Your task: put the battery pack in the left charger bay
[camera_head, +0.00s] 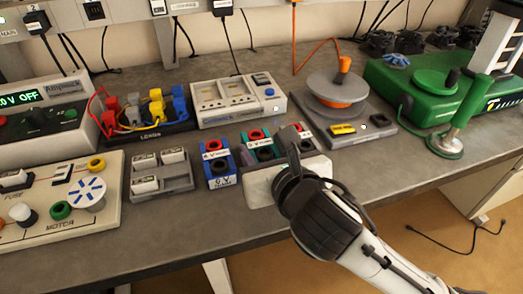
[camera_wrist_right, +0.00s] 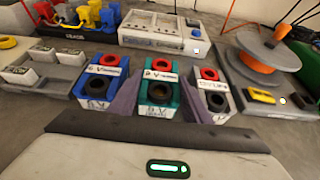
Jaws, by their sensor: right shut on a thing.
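A green battery pack (camera_head: 262,147) with one red and one black terminal stands upright in the row on the bench. My right gripper (camera_head: 273,152) is shut on it. In the right wrist view the purple-grey fingers (camera_wrist_right: 161,104) press on both sides of the green pack (camera_wrist_right: 159,112). I cannot tell whether its base touches the bench. The palm hides its lower front in the head view. The grey charger (camera_head: 277,104) stands behind, with two bays side by side; its left bay (camera_head: 208,95) shows no pack in it. My left gripper is out of view.
A blue pack (camera_head: 218,168) stands just left of the held one, and a grey pack (camera_wrist_right: 213,98) just right. A tray (camera_head: 178,187) of white blocks and a leads rack (camera_head: 150,137) lie left. A spool stand (camera_head: 375,133) stands right. Bare bench lies in front.

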